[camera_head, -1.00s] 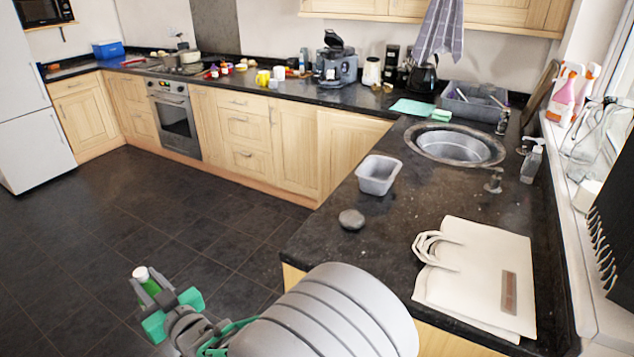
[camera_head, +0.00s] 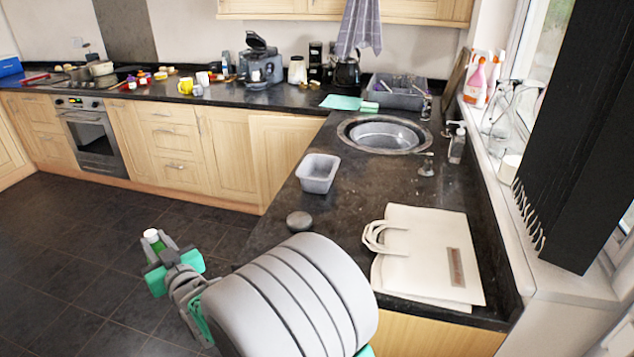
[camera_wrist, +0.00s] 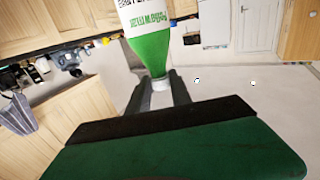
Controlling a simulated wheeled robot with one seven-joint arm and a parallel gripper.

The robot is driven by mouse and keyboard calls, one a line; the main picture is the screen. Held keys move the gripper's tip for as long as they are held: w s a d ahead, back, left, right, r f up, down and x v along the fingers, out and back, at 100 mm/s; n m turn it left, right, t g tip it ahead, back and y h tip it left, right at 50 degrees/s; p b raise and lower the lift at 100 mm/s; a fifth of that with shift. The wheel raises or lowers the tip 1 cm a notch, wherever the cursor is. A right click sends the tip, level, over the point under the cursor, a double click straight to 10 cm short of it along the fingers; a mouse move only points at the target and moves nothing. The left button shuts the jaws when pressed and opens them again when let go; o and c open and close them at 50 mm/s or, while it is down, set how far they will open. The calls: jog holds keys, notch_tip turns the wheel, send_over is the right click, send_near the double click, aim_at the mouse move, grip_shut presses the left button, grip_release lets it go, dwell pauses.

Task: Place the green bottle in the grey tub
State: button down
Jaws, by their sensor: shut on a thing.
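My gripper (camera_head: 157,247) is shut on the green bottle (camera_head: 159,246), over the dark floor left of the counter in the head view. The bottle's white cap shows there; most of its body is hidden. In the wrist view the bottle (camera_wrist: 152,45) is green with a white label, its white neck end between the two fingers of my gripper (camera_wrist: 160,90). The small grey tub (camera_head: 318,174) stands upright on the near counter, to the right of and beyond my gripper. It looks empty.
A round grey stone-like object (camera_head: 299,221) lies on the counter in front of the tub. A cream bag (camera_head: 428,255) lies to the right. A round sink (camera_head: 384,135) and a larger grey basin (camera_head: 398,95) are behind. The counter's left edge (camera_head: 262,213) borders open floor.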

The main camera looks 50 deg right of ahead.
jog(key=w+d+r+m+g+h+p, duration=0.1)
jog(key=w+d+r+h, duration=0.15)
jog(key=d, duration=0.65)
jog(key=w+d+r+m+h+p, duration=0.1)
jog(key=w+d+r+m+h, duration=0.2)
jog(key=d, duration=0.7)
jog(key=w+d+r+g+h+p, duration=0.15)
jog(key=d+r, duration=0.25)
jog(key=d, duration=0.5)
jog(key=s+d+r+m+g+h+p, duration=0.1)
jog(key=s+d+r, duration=0.15)
jog(key=d, duration=0.75)
jog(key=s+d+r+m+g+h, duration=0.1)
jog(key=s+d+m+h, duration=0.15)
jog(key=d, duration=0.75)
jog(key=s+d+r+m+g+h+p, duration=0.1)
jog(key=s+d+r+g, duration=0.15)
jog(key=d, duration=0.75)
notch_tip(320, 180, down, 10)
jog(key=t+p, duration=0.1)
jog(key=p, duration=0.1)
jog(key=shift+s+d+f, duration=0.15)
jog(key=shift+s+f, duration=0.1)
jog(key=shift+s, duration=0.2)
jog(key=c, duration=1.2)
grip_release()
jog(key=shift+f, duration=0.1)
jog(key=shift+o, duration=0.2)
